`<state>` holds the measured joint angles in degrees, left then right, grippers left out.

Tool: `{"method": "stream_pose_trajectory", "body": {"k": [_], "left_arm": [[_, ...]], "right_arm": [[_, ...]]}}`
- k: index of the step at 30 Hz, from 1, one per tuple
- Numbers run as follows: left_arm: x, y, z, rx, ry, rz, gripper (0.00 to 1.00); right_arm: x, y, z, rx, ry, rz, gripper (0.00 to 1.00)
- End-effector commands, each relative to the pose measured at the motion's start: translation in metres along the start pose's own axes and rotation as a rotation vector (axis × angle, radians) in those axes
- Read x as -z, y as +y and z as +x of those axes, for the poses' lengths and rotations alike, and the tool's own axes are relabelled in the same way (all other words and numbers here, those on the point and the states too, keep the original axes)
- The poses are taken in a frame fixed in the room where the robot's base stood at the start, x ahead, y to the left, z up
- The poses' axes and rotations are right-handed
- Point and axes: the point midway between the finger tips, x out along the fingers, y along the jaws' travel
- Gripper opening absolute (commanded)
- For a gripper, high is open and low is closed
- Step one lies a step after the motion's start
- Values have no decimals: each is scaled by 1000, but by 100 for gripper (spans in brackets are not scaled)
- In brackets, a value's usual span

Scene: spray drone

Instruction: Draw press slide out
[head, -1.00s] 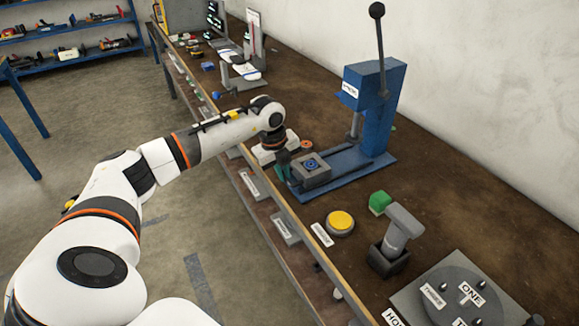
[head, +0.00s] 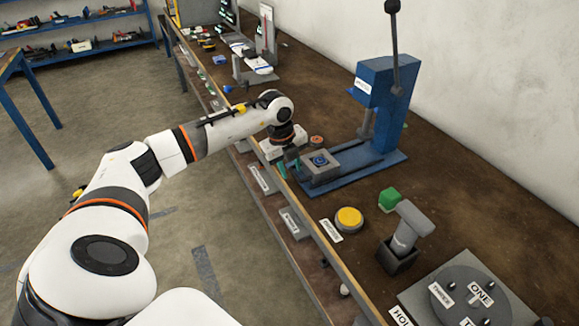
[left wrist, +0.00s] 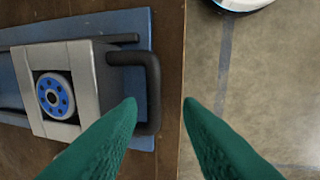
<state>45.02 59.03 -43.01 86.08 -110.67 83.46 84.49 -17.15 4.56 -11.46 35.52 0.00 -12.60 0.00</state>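The blue press (head: 382,110) stands on the brown bench with its long black lever up. Its grey slide (head: 320,168) sits at the front end of the blue base, away from the press column, and carries a round blue part with holes (left wrist: 54,95). The slide's black handle (left wrist: 153,92) shows in the left wrist view. My right gripper is not in view.
A yellow button (head: 349,219), a green block (head: 389,199), a grey tool in a dark holder (head: 405,235) and a labelled round plate (head: 468,300) stand nearer on the bench. The bench's front edge runs just below my left gripper. Open floor lies left.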

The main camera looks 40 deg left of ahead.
Motion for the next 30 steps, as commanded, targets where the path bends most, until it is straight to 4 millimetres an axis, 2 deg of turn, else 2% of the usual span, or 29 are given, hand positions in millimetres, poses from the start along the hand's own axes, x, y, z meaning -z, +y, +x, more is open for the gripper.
{"method": "stream_pose_trajectory", "body": {"k": [5,12,18,23,30], "left_arm": [[1,0,-24,-4,4,0,33],[1,-1,-77,-5,5,-1,33],[1,-2,-108,-3,2,-2,33],[1,-2,-117,-1,1,-2,33],[1,-2,-118,0,1,-2,33]], "right_arm": [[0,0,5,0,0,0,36],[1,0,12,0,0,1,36],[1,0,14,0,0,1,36],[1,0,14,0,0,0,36],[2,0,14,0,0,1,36]]}}
